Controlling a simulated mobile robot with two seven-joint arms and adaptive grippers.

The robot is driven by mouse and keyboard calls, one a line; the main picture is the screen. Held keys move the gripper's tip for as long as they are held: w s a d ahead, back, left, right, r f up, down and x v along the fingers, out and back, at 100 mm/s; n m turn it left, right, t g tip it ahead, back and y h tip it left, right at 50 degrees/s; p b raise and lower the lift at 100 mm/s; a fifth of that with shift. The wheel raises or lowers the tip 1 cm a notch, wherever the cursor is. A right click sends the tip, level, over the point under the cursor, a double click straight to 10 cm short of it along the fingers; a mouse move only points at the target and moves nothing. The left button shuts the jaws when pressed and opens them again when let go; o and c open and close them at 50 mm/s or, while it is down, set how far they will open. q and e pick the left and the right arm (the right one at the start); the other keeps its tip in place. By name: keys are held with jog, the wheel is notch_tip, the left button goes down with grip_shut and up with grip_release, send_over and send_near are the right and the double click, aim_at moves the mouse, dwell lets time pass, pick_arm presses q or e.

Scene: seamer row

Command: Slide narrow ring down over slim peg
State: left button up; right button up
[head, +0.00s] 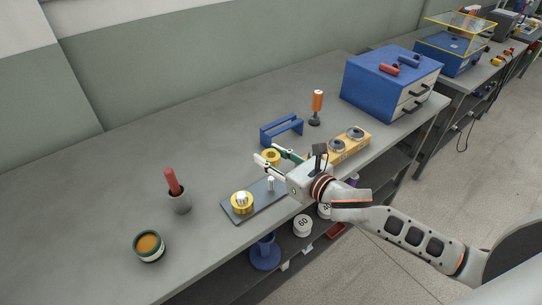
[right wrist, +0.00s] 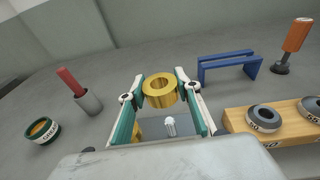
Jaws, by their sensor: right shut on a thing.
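The narrow ring (head: 271,157) is gold with a wide hole. My right gripper (head: 267,154) is shut on it, and the ring also shows between the fingertips in the right wrist view (right wrist: 160,92). The slim peg (head: 270,184) is a short pale post standing bare on a dark grey base plate (head: 225,215); its top shows below the ring in the right wrist view (right wrist: 170,126). The ring is held above and apart from the peg. Another gold ring (head: 242,204) sits around a thicker white, ridged peg on the same plate. My left gripper is not in view.
A wooden block (head: 356,143) with grey rings stands right of the gripper, near a blue stand (head: 282,130) and an orange-handled tool (head: 317,102). A grey cup (head: 180,204) with a red handle and a green tin (head: 149,247) stand left.

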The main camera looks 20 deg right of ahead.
aim_at(273, 185)
jog(key=shift+f+b, duration=0.5)
jog(key=shift+f, duration=0.45)
jog(key=shift+f+b, duration=0.5)
jog(key=shift+f, duration=0.6)
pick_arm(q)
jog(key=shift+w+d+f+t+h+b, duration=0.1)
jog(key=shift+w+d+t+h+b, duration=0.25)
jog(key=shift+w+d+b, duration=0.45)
pick_arm(e)
jog(key=shift+f, duration=0.75)
pick_arm(q)
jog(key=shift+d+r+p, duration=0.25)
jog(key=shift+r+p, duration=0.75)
jog(key=shift+p, duration=0.25)
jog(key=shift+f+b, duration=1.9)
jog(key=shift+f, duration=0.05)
pick_arm(e)
jog(key=shift+f, duration=2.75)
jog(key=o, duration=1.3)
jog(key=shift+c, duration=0.2)
